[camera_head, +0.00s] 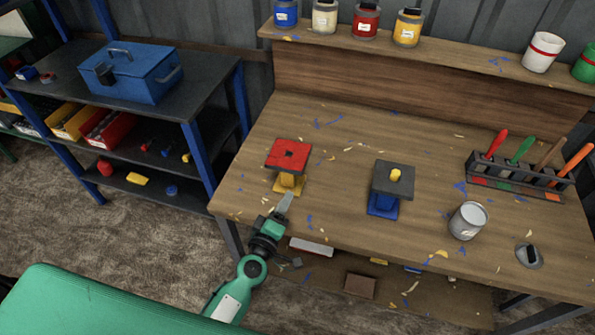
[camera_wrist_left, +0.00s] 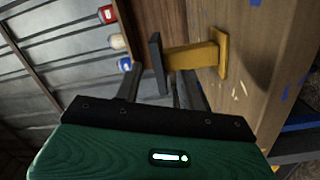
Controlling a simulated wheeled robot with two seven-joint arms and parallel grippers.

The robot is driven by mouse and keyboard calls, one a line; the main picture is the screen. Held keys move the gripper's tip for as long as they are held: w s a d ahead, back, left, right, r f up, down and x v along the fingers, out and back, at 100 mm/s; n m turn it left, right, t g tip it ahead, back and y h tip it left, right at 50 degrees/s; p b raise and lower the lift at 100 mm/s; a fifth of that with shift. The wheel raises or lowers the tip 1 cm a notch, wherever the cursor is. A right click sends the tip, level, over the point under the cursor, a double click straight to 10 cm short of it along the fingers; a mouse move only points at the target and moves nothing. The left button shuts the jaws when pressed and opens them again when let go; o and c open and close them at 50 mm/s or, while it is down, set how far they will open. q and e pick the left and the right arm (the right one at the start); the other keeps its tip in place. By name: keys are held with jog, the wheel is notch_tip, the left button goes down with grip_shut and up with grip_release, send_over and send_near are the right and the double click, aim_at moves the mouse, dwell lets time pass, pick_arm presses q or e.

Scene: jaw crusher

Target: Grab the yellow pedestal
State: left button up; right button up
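The yellow pedestal (camera_head: 288,184) stands on the wooden table, with a square red plate (camera_head: 289,155) with a dark hole on top. In the left wrist view the yellow pedestal (camera_wrist_left: 195,55) appears sideways, with the plate's dark edge (camera_wrist_left: 157,62) left of its stem. My left gripper (camera_head: 285,203) is just in front of the pedestal, low near the table's front edge. In the left wrist view the left gripper (camera_wrist_left: 158,90) has its fingers spread apart, short of the stem. Whether they touch the pedestal is unclear. My right gripper is out of view.
A blue pedestal (camera_head: 383,204) with a dark plate and yellow peg stands to the right. A grey can (camera_head: 467,220) and a tool rack (camera_head: 515,177) are further right. Paint pots line the back shelf (camera_head: 450,65). A blue toolbox (camera_head: 131,72) sits on the left shelving.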

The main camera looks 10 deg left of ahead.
aim_at(273, 168)
pick_arm(q)
jog(key=w+a+n+y, duration=0.1)
jog(key=w+n+y, duration=0.1)
jog(key=w, duration=0.1)
jog(key=w+a+n+y, duration=0.2)
jog(key=w+n, duration=0.1)
jog(key=w+a+r+n+y+p, duration=0.1)
jog(key=w+a+n+y, duration=0.1)
jog(key=w+n, duration=0.1)
jog(key=shift+w+a, duration=0.25)
jog(key=shift+w, duration=0.2)
jog(key=shift+w+a+r+p, duration=0.1)
jog(key=shift+w+a+p, duration=0.15)
jog(key=shift+w, duration=1.1)
jog(key=shift+w+a+r+p, duration=0.1)
jog(key=shift+w+a, duration=0.15)
jog(key=shift+w, duration=1.05)
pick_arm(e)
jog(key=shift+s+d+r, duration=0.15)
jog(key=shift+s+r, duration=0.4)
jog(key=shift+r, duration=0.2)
pick_arm(q)
jog(key=shift+c, duration=0.2)
grip_shut()
